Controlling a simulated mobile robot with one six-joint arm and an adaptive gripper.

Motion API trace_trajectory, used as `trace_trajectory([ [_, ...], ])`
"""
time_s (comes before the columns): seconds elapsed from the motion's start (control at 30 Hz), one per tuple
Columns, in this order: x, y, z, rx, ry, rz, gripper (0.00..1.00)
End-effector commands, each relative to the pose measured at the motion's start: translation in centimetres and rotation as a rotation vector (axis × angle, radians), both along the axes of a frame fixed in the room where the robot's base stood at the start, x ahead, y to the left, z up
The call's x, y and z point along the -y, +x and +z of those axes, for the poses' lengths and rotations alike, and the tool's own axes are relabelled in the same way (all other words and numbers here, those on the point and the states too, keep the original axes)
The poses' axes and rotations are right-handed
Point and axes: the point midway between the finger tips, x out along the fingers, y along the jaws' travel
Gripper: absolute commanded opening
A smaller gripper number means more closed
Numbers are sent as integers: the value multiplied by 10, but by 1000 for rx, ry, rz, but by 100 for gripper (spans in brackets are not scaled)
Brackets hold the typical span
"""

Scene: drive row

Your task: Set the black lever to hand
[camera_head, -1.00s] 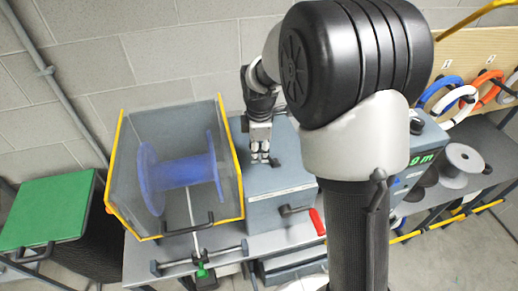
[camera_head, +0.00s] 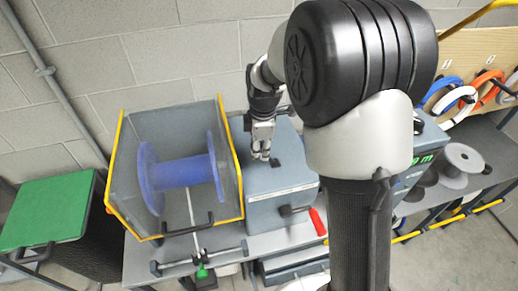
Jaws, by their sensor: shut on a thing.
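My gripper (camera_head: 262,154) points down at the top of a grey box (camera_head: 265,183) in the middle. It is shut on the black lever, which is mostly hidden at the fingertips; a small dark part (camera_head: 276,162) shows just right of them. I cannot read any position marking for the lever. On the box's front is a separate black knob (camera_head: 285,211), and beside it is a red handle (camera_head: 318,222).
A blue spool (camera_head: 180,172) sits in a yellow-edged guard (camera_head: 236,150) close to the left of my gripper. A green-topped stand (camera_head: 45,212) is at far left. Colored coils (camera_head: 487,88) hang at right, above a grey reel (camera_head: 465,160). My arm hides part of the bench.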

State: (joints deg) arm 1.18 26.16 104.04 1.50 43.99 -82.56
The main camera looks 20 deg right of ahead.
Motion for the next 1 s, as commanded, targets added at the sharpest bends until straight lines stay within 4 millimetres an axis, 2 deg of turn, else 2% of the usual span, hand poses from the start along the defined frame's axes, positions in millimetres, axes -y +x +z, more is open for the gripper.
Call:
trace_trajectory([
  [0.6, 39, 1, 11, 6, 390, -5, 0],
  [1.0, 50, 1, 14, 3, 517, 1, 0],
])
